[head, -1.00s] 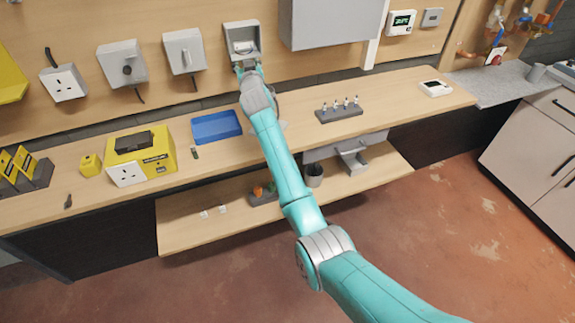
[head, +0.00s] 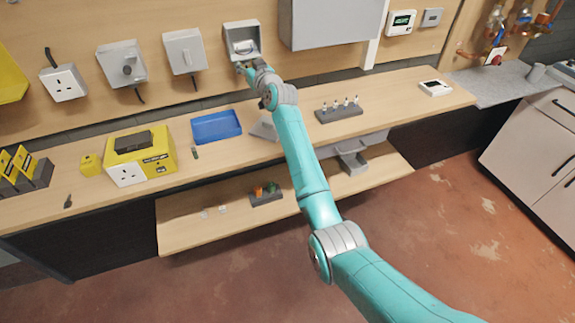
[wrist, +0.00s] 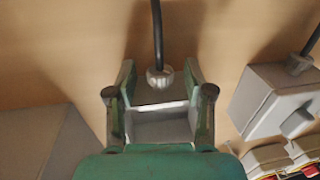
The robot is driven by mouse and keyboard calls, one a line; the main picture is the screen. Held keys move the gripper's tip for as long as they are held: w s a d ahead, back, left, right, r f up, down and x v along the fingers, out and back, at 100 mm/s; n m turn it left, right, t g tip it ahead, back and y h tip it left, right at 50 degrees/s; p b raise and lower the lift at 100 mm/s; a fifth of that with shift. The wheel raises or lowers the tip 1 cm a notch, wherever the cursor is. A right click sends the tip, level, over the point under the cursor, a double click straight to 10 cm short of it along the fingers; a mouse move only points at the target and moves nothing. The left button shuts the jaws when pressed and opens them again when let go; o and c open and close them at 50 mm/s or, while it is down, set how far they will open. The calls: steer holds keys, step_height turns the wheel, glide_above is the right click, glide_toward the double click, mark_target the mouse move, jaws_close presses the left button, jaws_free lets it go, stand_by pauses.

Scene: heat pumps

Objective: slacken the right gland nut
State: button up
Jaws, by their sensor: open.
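The gland nut (wrist: 160,80) is a small ribbed grey fitting in the middle of the wrist view, with a black cable running from it. It sits on the edge of a grey box (wrist: 160,124). In the head view this open-fronted box (head: 238,30) is on the wall board. My gripper (wrist: 158,92) is open, its two fingers on either side of the nut with a visible gap at each side. In the head view my gripper (head: 244,68) is at the box's lower edge, and the nut is not distinguishable there.
A grey switch box (wrist: 275,100) with its own gland and cable is at the right of the wrist view. A large grey cabinet (head: 330,20) is close right of the open box. Below, the bench holds a blue tray (head: 216,127) and a yellow unit (head: 140,155).

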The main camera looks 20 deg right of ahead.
steer(key=shift+d+n+y, duration=0.1)
steer(key=shift+n+y, duration=0.2)
steer(key=shift+y, duration=0.1)
